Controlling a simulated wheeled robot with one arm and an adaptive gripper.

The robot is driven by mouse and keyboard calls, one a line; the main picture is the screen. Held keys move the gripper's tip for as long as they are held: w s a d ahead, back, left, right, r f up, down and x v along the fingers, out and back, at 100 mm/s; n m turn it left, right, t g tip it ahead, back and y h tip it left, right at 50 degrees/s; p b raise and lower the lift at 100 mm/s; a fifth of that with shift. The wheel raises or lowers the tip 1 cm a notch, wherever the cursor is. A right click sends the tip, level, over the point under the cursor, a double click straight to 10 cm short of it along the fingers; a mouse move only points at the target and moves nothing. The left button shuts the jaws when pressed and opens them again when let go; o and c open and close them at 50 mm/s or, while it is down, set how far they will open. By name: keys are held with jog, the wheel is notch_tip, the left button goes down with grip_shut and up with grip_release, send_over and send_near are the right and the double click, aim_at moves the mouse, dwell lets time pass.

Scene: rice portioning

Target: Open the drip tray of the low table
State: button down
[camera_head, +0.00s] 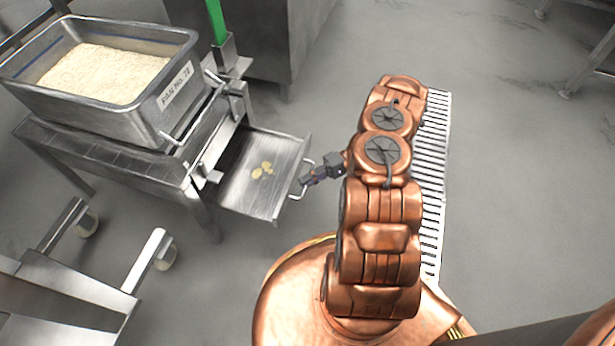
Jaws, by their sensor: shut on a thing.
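The drip tray (240,190) is a shallow metal drawer that sticks out from the right side of the low table (100,149). A few pale yellowish bits (262,170) lie on its floor. Its bar handle (300,190) is on the tray's right end. My gripper (306,181) is at this handle and shut on it. My copper-coloured arm reaches to it from the right. The fingertips are small in this view, and the far part of the tray is hidden under the table.
A wheeled metal frame (60,285) is at lower left. A white floor grate (434,180) runs behind my arm. Grey floor around the tray is clear.

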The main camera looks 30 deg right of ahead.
jog(key=c, duration=1.2)
grip_release()
jog(key=d+r, duration=0.1)
jog(key=d, duration=1)
jog(key=shift+s+d+r, duration=0.3)
jog(key=shift+s+d, duration=0.05)
jog(key=shift+s, duration=0.05)
